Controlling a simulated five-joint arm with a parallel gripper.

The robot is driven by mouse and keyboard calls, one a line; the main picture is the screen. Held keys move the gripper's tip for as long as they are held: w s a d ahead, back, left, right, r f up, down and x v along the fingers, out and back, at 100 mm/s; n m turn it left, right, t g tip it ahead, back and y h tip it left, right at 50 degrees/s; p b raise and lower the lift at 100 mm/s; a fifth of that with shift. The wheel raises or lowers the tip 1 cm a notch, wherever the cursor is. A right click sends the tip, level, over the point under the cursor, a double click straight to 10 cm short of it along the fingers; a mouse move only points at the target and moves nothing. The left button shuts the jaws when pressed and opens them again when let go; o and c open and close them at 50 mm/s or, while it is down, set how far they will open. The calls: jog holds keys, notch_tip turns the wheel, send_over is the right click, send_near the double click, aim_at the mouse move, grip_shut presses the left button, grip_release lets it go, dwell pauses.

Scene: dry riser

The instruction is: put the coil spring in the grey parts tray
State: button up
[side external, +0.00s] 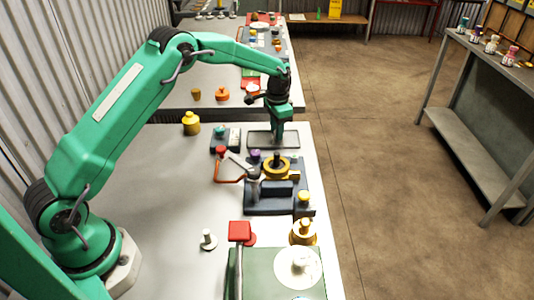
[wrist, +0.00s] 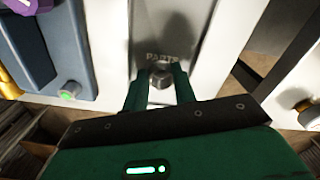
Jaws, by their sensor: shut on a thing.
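My gripper (side external: 279,138) points down over the grey parts tray (side external: 257,140) in the side external view. In the wrist view my gripper (wrist: 161,82) is shut on the coil spring (wrist: 162,74), a small silvery piece held between the green fingertips. The tray (wrist: 148,38) shows beyond the fingers, with the word PARTS on it. The spring is in front of the lettering in that view. I cannot tell whether the spring touches the tray floor. In the side external view the spring is too small or hidden to make out.
A dark block fixture with a yellow ring (side external: 277,168) stands just in front of the tray. A small block with a red knob (side external: 221,150) is to its left. A yellow-capped jar (side external: 191,124) stands further left. The bench's right edge is close beside the tray.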

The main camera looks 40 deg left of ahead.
jog(key=shift+f, duration=0.15)
jog(key=o, duration=0.9)
jog(key=shift+r, duration=6.2)
jog(key=shift+r, duration=0.1)
